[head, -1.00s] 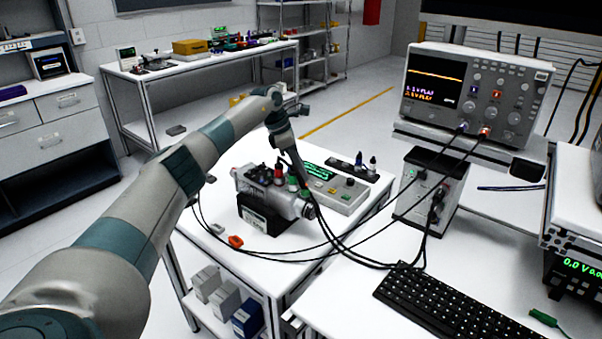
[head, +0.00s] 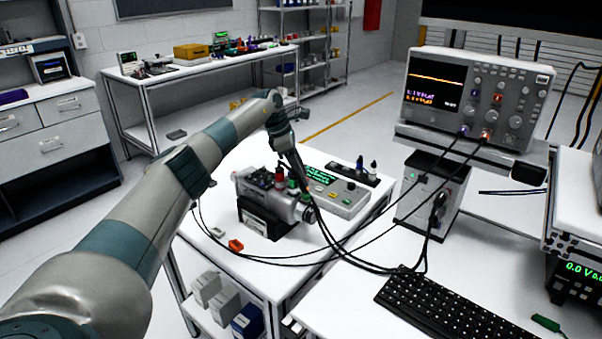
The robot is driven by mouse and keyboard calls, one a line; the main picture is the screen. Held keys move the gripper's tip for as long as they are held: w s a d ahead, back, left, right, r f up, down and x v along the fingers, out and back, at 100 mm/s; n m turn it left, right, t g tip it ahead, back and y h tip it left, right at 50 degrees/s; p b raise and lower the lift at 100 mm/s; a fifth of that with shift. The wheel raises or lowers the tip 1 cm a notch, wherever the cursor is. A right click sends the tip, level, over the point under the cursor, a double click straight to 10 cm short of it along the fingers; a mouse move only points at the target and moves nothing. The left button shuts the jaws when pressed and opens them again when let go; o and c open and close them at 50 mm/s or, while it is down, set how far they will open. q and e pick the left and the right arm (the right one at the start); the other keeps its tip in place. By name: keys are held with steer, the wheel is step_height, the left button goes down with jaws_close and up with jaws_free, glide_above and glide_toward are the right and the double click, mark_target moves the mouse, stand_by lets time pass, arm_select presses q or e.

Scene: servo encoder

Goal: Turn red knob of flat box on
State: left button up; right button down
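The flat box (head: 344,200) is light grey, with a green-lit display (head: 322,174), small coloured buttons and a dark knob (head: 351,186). It lies on the white table behind the servo unit. My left gripper (head: 304,182) points down over the left part of the flat box, close to its display and front edge. It hides part of the box. I cannot tell whether it touches the box or whether its fingers are apart. I cannot clearly make out a red knob; a small reddish spot shows by the fingertips. My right gripper is not in view.
The grey servo unit (head: 290,206) on a black stand, with red and green terminals, stands just in front of the box. Black cables run from it to the oscilloscope (head: 470,98) and a power box (head: 430,190). An orange piece (head: 236,245) and a keyboard (head: 440,310) lie nearer.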

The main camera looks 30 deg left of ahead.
arm_select(q)
steer(key=shift+r, duration=0.1)
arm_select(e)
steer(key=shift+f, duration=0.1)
